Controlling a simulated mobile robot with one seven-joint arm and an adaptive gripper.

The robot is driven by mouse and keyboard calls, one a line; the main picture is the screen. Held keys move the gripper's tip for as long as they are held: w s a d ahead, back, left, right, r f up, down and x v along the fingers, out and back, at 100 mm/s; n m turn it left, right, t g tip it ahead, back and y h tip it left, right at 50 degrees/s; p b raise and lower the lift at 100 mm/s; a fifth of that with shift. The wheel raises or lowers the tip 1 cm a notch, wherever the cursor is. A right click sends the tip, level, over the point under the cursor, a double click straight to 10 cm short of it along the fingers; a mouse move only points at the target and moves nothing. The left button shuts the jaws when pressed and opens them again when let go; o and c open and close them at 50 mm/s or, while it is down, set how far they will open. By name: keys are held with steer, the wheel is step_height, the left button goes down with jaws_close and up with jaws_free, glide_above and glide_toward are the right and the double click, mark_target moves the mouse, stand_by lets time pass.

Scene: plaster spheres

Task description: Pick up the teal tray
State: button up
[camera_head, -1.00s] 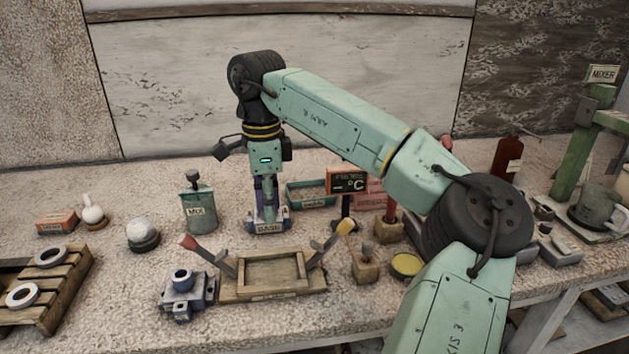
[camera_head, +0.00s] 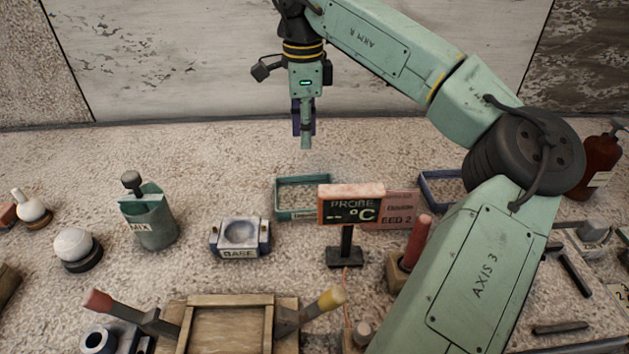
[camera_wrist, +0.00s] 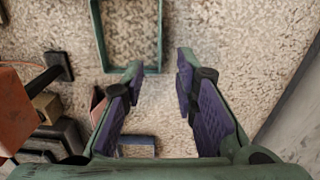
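The teal tray (camera_head: 300,214) is a shallow open rectangular box on the bench, partly behind the probe display in the head view. In the wrist view the tray (camera_wrist: 160,35) lies at the top, cut off by the frame edge, and its inside looks empty. My gripper (camera_head: 304,140) points down above the bench, apart from the tray, and appears above and behind it in the head view. In the wrist view my gripper (camera_wrist: 158,68) has its two purple-padded fingers spread with nothing between them. The left fingertip overlaps the tray's near rim in that picture.
The probe display (camera_head: 351,207) stands in front of the tray, with a pink sign (camera_head: 400,207) beside it. A blue tray (camera_head: 426,188) is to the right. The BASE block (camera_head: 240,252) and MIX can (camera_head: 150,218) are to the left. Bench behind the teal tray is clear.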

mark_target(305, 196)
step_height(305, 196, down, 5)
steer(key=shift+s+a+f+p, duration=0.1)
steer(key=shift+s+p, duration=0.05)
steer(key=shift+p, duration=0.3)
steer(key=shift+a+f+p, duration=0.15)
steer(key=shift+f+p, duration=0.45)
steer(key=shift+f, duration=0.75)
steer(key=shift+a+f+p, duration=0.1)
steer(key=shift+f+p, duration=0.45)
steer(key=shift+f, duration=0.8)
steer(key=shift+c, duration=0.2)
jaws_close()
